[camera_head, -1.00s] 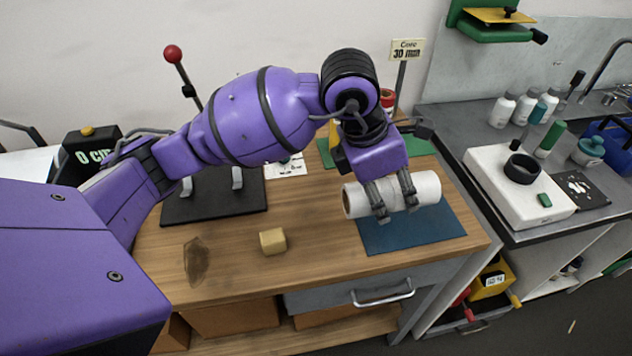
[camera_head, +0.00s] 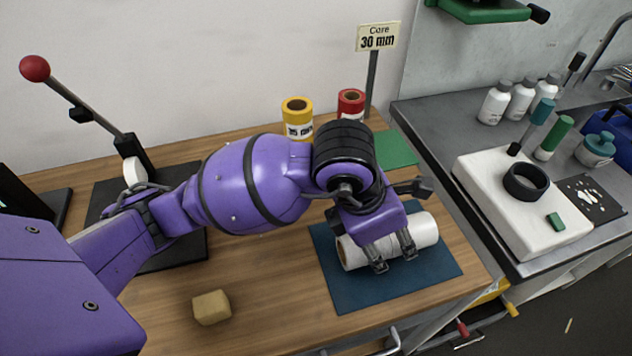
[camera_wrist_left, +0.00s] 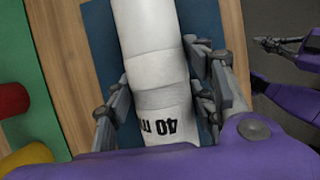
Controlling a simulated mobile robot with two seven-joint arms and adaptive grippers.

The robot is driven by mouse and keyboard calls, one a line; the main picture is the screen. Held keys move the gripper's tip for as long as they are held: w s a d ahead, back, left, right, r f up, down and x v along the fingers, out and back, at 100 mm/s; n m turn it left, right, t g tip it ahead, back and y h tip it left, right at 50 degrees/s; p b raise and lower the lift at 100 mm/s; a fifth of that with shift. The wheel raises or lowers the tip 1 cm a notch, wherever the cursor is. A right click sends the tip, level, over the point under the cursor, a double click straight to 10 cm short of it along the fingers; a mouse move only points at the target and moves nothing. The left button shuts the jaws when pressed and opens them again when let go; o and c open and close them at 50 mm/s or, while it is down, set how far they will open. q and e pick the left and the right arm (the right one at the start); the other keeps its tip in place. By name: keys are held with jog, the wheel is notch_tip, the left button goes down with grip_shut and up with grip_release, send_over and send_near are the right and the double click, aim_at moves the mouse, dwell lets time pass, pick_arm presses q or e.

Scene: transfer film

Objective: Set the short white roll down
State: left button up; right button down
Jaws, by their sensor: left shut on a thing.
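My left gripper (camera_head: 392,257) is shut on the white roll (camera_head: 425,230) and holds it lying on its side over the blue mat (camera_head: 352,293). The roll is low over the mat; I cannot tell whether it touches. In the left wrist view, the fingers stand on either side of the roll (camera_wrist_left: 155,60), which bears a black "40 m" marking, partly cut off. The gripper and wrist hide part of the roll's far side. My right gripper (camera_wrist_left: 275,46) shows at the right edge of the left wrist view, away from the roll.
A yellow roll (camera_head: 297,112) and a red roll (camera_head: 350,103) stand at the back, near a "Core 30 mm" sign (camera_head: 378,37). A tan block (camera_head: 211,307) lies on the wooden table left of the mat. A grey counter with a white device (camera_head: 520,205) stands at right.

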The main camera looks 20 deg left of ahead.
pick_arm(q)
jog(key=shift+r, duration=0.35)
jog(key=shift+d+f, duration=0.1)
jog(key=shift+f, duration=0.15)
jog(key=o, duration=1.7)
jog(key=shift+r, duration=0.55)
jog(key=p+v, duration=0.1)
jog(key=v, duration=0.9)
jog(key=shift+s+r, duration=0.15)
jog(key=shift+r, duration=0.15)
jog(key=shift+s+a+r, duration=0.15)
jog(key=shift+a+r, duration=0.15)
